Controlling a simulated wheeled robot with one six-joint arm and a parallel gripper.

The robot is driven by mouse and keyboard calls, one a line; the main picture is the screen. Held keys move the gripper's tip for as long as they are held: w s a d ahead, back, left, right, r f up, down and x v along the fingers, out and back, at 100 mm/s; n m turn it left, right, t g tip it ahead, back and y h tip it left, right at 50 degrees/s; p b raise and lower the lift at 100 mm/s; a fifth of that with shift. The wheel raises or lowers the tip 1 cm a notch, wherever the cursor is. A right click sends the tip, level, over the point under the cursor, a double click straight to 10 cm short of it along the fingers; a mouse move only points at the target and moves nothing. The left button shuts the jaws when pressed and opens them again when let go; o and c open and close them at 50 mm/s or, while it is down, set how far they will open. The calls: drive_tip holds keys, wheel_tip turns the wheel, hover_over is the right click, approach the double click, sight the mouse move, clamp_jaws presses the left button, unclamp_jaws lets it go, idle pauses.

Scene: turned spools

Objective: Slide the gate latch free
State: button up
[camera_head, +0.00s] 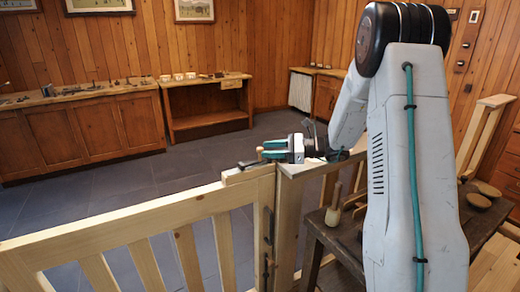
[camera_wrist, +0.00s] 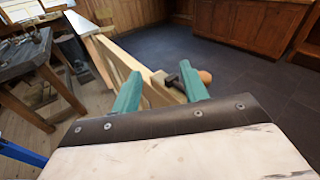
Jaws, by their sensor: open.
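The pale wooden gate (camera_head: 140,231) stands at the lower left in the head view, with a post at its right end. The latch, a dark bar (camera_head: 250,163) with a light wooden knob (camera_head: 258,151), sits at the gate's top corner. My gripper (camera_head: 264,152) is open at the knob's right side in the head view. In the wrist view the dark bar (camera_wrist: 172,80) shows between the teal fingers (camera_wrist: 160,70), and the knob (camera_wrist: 206,77) lies just right of the right finger, partly hidden by it. I cannot tell whether anything touches.
A fixed rail (camera_head: 310,166) continues right of the gate. Wooden cabinets (camera_head: 85,135) line the far wall. The grey floor beyond the gate is clear.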

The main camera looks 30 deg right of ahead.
sight(260, 148)
drive_tip(key=w+d+f+m+t, duration=0.2)
drive_tip(key=d+f+m+t, duration=0.1)
drive_tip(key=d, duration=0.2)
drive_tip(key=shift+h, duration=0.4)
drive_tip(key=x, duration=0.7)
drive_tip(key=shift+w, duration=0.4)
